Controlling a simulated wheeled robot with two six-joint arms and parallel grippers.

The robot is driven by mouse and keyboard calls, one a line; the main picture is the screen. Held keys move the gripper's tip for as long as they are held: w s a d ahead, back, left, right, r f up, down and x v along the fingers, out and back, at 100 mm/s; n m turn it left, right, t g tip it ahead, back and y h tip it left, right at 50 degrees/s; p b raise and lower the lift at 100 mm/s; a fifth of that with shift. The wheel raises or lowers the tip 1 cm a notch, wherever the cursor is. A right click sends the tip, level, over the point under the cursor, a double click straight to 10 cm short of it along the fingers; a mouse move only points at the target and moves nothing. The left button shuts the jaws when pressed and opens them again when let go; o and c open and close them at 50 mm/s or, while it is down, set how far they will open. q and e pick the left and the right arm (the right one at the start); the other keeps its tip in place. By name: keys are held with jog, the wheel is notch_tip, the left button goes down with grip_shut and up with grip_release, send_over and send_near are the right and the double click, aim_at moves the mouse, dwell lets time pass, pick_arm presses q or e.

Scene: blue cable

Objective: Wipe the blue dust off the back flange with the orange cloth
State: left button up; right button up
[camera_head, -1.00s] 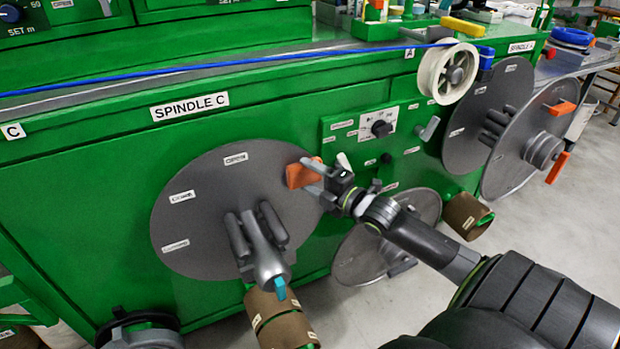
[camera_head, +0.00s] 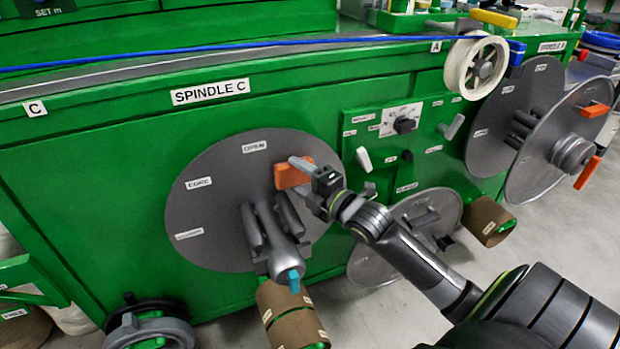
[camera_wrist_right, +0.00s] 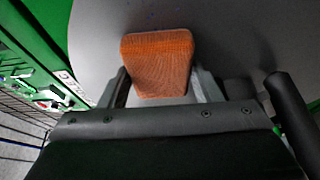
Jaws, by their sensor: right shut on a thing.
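The orange cloth (camera_head: 291,175) is a small folded pad at the upper right part of the back flange (camera_head: 205,215), a large grey disc on spindle C. My right gripper (camera_head: 303,170) is shut on the cloth. In the right wrist view the cloth (camera_wrist_right: 158,62) sits between the two fingers, against or just in front of the grey flange face (camera_wrist_right: 230,45); I cannot tell if it touches. The part behind the cloth and gripper is hidden. My left gripper is not in view.
The spindle hub (camera_head: 270,230) with dark bars and a teal tip sticks out of the flange, left of my gripper. A control panel (camera_head: 400,135) with a knob and levers is to the right. A blue cable (camera_head: 230,47) runs along the top above a white reel (camera_head: 475,68).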

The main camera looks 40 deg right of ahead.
jog(key=shift+a, duration=0.2)
jog(key=shift+s+a+p, duration=0.1)
jog(key=shift+s+p, duration=0.2)
jog(key=shift+s, duration=0.1)
jog(key=s, duration=0.1)
jog(key=s+p, duration=0.1)
jog(key=s, duration=0.1)
jog(key=shift+s+a+r, duration=0.1)
jog(key=shift+s+a, duration=0.05)
jog(key=shift+a, duration=0.2)
jog(key=shift+s+a, duration=0.25)
jog(key=shift+s, duration=0.6)
jog(key=s, duration=0.1)
jog(key=s+p, duration=0.1)
jog(key=s, duration=0.1)
jog(key=shift+a, duration=0.35)
